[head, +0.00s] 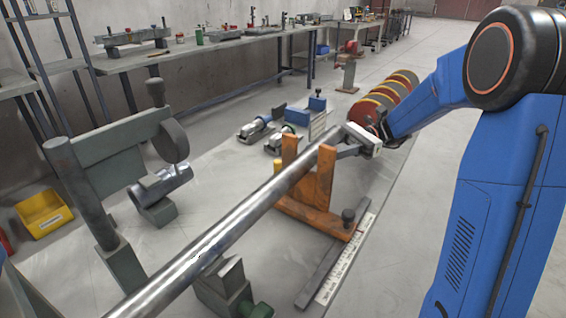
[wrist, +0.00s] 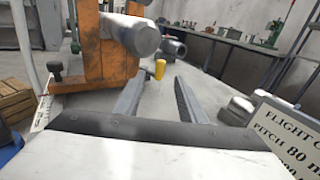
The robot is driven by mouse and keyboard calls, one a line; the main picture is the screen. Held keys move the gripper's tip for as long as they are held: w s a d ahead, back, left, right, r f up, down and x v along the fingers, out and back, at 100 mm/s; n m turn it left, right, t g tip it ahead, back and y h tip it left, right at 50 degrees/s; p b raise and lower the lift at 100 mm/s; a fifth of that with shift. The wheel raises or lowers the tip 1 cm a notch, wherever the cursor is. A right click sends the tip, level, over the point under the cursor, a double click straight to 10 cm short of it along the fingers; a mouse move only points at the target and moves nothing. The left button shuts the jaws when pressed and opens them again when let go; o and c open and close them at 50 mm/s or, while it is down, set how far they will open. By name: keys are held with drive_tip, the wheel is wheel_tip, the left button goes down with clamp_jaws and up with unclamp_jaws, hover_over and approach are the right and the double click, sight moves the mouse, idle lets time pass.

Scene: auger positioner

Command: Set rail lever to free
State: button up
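An orange bracket (head: 312,190) supports a long steel tube (head: 225,235). A dark round knob (head: 348,215) stands at the bracket's near right foot, above a ruled rail (head: 345,262); I cannot tell whether this knob is the rail lever. The bracket (wrist: 98,55) and knob (wrist: 55,68) also show at the left of the wrist view. A small yellow cylinder (wrist: 160,68) shows beyond the fingers, and beside the bracket in the head view (head: 277,166). My gripper (wrist: 160,82) is open and empty, just right of the bracket's upper part.
The tube end (wrist: 142,40) is close above my fingers. A sign reading flight and pitch (wrist: 285,135) stands at the right. Striped discs (head: 385,95) lie behind my gripper. Clamps (head: 256,127) stand beyond the bracket. A green-grey stand (head: 115,150) is at the left. Benches line the wall.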

sight(278, 161)
drive_tip(key=shift+s+a+f, duration=0.1)
drive_tip(key=shift+a+f, duration=0.1)
drive_tip(key=shift+a, duration=0.25)
drive_tip(key=x, duration=1.2)
drive_tip(key=shift+r, duration=0.2)
clamp_jaws()
